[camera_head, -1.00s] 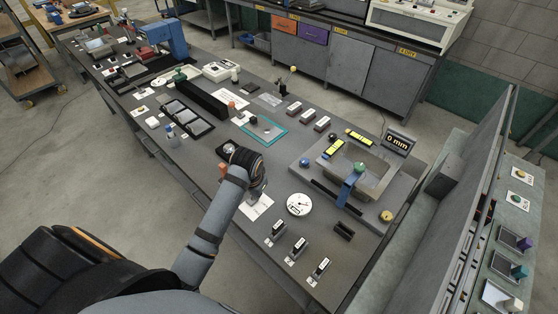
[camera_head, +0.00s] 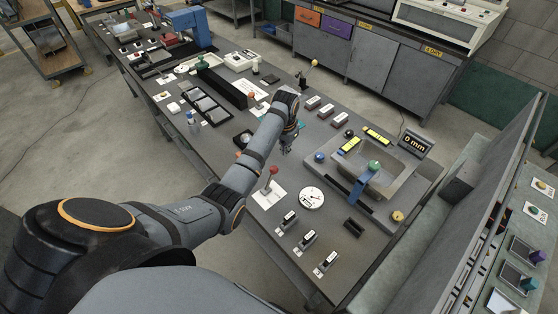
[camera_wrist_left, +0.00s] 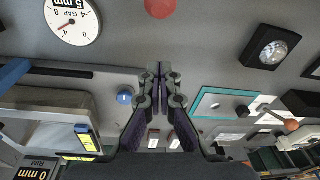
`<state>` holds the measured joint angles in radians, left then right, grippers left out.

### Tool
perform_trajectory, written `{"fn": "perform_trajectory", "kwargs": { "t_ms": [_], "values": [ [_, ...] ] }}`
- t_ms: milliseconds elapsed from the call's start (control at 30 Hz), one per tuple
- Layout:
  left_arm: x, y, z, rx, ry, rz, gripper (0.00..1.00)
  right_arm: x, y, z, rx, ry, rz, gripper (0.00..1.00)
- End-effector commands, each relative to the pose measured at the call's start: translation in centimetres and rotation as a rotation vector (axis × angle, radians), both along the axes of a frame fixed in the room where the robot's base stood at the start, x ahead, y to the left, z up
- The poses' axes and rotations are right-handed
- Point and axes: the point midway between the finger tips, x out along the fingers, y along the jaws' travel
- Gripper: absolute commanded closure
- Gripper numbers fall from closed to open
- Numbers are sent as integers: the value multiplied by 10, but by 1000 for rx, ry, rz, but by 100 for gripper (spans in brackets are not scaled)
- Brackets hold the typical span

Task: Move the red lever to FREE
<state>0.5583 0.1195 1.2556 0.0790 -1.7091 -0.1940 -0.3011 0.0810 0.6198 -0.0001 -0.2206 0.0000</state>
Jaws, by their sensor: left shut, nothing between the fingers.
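The red lever (camera_head: 273,170) has a red ball knob on a short stem. It stands on a white label plate (camera_head: 268,195) near the front edge of the bench, its stem leaning slightly right in the head view. The lettering on the plate is too small to read. My left gripper (camera_head: 287,149) is beyond the lever, a little to its right, and apart from it. In the left wrist view the gripper (camera_wrist_left: 160,72) is shut and empty, and the red knob (camera_wrist_left: 160,7) shows at the top edge. My right gripper is not in view.
A round white dial (camera_head: 311,198) lies right of the lever. Several small switch blocks (camera_head: 308,240) stand at the front edge. A grey sink-like basin (camera_head: 398,166) with a blue bracket (camera_head: 362,187) is at the right. A teal-edged plate (camera_wrist_left: 197,103) lies near the gripper.

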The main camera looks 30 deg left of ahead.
Motion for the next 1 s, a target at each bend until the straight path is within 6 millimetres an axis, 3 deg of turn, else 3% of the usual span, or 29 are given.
{"fn": "perform_trajectory", "kwargs": {
  "t_ms": [233, 300, 467, 1000],
  "values": [
    [5, 1, -51, 0, 3, 1, 100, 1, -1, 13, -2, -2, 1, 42],
    [-9, 4, -40, 1, 1, 0, 100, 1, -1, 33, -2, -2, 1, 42],
    [-27, 7, -38, 1, 0, 1, 100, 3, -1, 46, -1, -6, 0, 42],
    [-31, 7, -41, -1, -6, 1, 100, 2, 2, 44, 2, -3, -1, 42]
  ]
}}
